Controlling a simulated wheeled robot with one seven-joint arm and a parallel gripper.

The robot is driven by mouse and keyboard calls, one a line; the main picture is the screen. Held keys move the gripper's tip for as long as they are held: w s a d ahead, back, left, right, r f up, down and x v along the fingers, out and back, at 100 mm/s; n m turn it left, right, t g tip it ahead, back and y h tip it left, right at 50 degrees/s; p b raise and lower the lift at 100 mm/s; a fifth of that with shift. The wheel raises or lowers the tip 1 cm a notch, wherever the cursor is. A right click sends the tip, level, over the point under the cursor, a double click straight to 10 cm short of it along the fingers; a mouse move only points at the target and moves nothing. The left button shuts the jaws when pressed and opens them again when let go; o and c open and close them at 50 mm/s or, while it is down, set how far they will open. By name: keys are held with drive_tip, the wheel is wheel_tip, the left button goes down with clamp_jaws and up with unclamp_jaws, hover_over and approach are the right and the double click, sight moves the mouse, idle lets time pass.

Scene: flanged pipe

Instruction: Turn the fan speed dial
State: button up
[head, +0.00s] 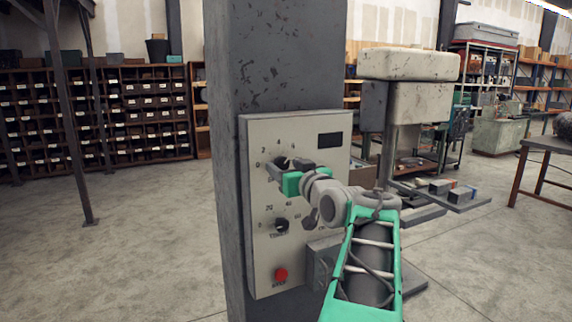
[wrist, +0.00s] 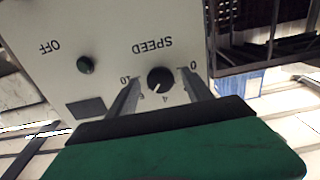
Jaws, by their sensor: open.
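The fan speed dial (wrist: 160,79) is a round black knob under the word SPEED, which appears upside down in the wrist view. Its white pointer mark points down-left in that picture, toward the 4 and 6 marks. My gripper (wrist: 161,84) is open, with one finger on each side of the knob; whether the fingers touch it, I cannot tell. In the head view, my gripper (head: 290,171) is at the upper dial of the pale control panel (head: 262,205) and hides much of that dial.
The panel is on a dark grey column (head: 278,60). Below the speed dial are a second black dial (head: 281,224) and a red button (head: 281,274). A pale machine (head: 408,85) stands behind, right.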

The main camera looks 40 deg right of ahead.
clamp_jaws()
idle(0.7)
